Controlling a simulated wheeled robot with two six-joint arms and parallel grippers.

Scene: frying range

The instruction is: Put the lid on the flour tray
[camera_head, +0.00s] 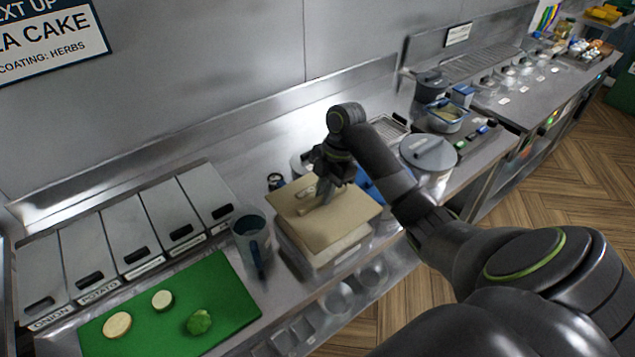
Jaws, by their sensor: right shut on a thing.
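The lid (358,213) is a flat tan board. My right gripper (318,196) is over its middle, shut on the lid at what looks like a bar-shaped handle. The flour tray (328,264) is a pale, translucent box on the counter, right under the lid. The lid covers most of its top from this angle. Pale contents show along the front right, below the lid's edge. I cannot tell whether the lid touches the rim. My left gripper is not in view.
A dark cup (250,237) stands close left of the tray. A green board (232,290) with vegetable pieces lies at the front left, before several lidded bins (140,232). A round-lidded pot (428,152) stands to the right. Something blue lies behind the tray.

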